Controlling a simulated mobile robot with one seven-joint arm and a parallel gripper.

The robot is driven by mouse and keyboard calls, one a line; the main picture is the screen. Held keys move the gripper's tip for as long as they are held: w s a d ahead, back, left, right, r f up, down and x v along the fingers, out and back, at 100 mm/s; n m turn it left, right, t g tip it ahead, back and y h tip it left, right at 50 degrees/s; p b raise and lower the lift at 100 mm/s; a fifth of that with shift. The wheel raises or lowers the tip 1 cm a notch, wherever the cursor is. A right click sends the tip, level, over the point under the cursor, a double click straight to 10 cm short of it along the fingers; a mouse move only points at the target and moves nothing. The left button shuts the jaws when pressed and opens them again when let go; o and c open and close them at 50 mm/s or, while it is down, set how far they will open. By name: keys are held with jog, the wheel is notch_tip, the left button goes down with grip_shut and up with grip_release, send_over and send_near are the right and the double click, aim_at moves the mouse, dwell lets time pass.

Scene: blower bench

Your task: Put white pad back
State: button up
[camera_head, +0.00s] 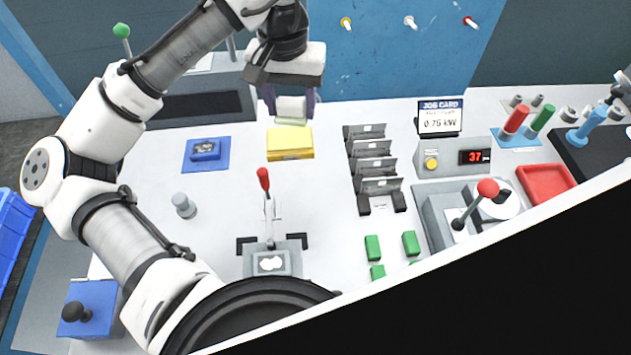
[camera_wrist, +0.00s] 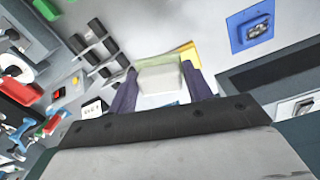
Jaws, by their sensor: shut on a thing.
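My gripper (camera_head: 290,100) has purple fingers and is shut on the white pad (camera_head: 291,107), a small pale block. In the wrist view the pad (camera_wrist: 160,77) sits between the two fingers. It appears held above the bench, just behind the yellow square (camera_head: 290,144) in the head view. A pale strip shows at the pad's lower edge. In the wrist view the yellow square (camera_wrist: 186,52) is partly hidden behind the pad and a finger. I cannot tell whether the pad touches anything below.
A blue block lies on a blue mat (camera_head: 220,158) to the left. A red-handled toggle clamp (camera_head: 268,208) stands in front. A row of grey holders (camera_head: 373,165) and a job card (camera_head: 440,117) stand to the right. The white bench between clamp and holders is clear.

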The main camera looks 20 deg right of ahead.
jog(key=s+d+r+m, duration=0.1)
jog(key=s+d+m, duration=0.1)
jog(key=s+d, duration=0.1)
notch_tip(320, 180, down, 19)
jog(key=shift+d+f, duration=0.1)
jog(key=shift+d, duration=0.05)
dwell(0.4)
jog(key=o, duration=1)
jog(key=shift+f, duration=0.1)
jog(key=shift+n, duration=0.3)
notch_tip(320, 180, up, 12)
jog(key=shift+r, duration=0.2)
